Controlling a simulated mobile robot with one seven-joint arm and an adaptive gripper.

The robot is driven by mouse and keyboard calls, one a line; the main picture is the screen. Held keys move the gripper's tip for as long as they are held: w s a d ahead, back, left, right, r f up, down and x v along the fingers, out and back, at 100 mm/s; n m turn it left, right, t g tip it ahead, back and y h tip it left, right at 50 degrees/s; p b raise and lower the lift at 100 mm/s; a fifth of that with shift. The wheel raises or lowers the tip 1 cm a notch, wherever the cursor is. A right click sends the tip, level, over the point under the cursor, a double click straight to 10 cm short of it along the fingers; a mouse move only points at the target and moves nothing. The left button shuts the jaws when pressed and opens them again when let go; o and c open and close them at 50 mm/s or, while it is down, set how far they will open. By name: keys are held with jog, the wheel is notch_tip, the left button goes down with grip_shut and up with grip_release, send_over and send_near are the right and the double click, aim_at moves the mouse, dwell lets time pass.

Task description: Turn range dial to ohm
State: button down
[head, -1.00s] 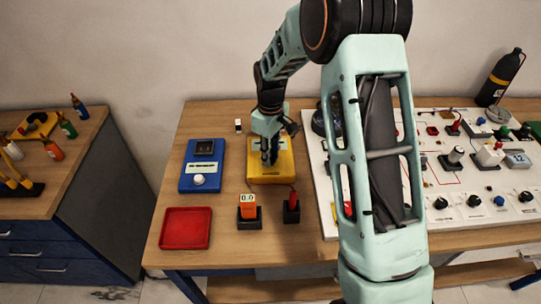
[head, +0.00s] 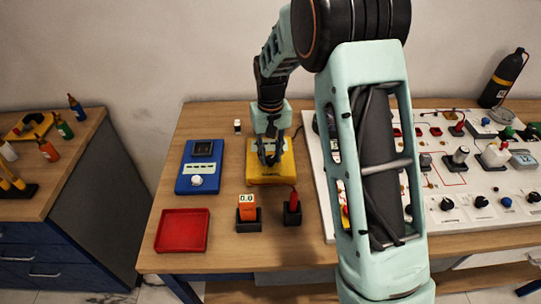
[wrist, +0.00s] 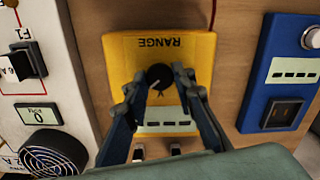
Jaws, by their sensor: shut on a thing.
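The yellow meter (head: 285,172) lies on the wooden bench and also fills the middle of the wrist view (wrist: 203,52). It bears the word RANGE, upside down in that view, and a pale display panel (wrist: 166,120). The round black range dial (wrist: 160,74) sits near the meter's middle. My gripper (head: 270,158) is down over the meter, its fingers on either side of the dial (wrist: 158,86) and shut on it. The fingers hide the dial in the head view. I cannot read which range the dial points to.
A blue meter (head: 185,180) with a white knob stands left of the yellow one. A white panel (head: 465,225) with knobs and switches stands close on the right.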

aim_at(271, 158)
dwell(0.4)
jog(key=c, duration=1.6)
grip_release()
jog(key=shift+r, duration=0.1)
notch_tip(271, 158, up, 12)
jog(key=shift+f, duration=0.2)
